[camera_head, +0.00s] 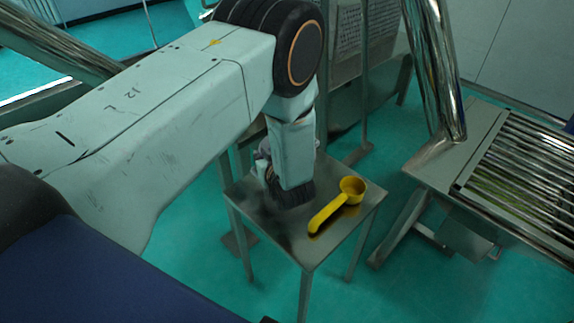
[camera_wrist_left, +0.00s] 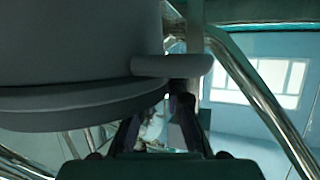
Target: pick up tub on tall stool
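A square metal stool (camera_head: 310,250) stands below my left arm in the head view. My left gripper (camera_head: 290,195) points down over its top, and the forearm and wrist hide part of it. No tub can be made out clearly in the head view. In the left wrist view, a large dark grey round body with a rim and a tab (camera_wrist_left: 80,60) fills the upper left, very close to the camera; I cannot tell if it is the tub. My left gripper's fingers (camera_wrist_left: 157,118) show there, apart, with a pale patch visible between them. My right gripper is not in view.
A yellow scoop (camera_head: 327,215) lies on the stool's top, right of my gripper. A metal machine with a slatted grate (camera_head: 520,165) and a shiny pipe (camera_head: 440,90) stands at the right. Green floor (camera_head: 430,290) is clear at the lower right.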

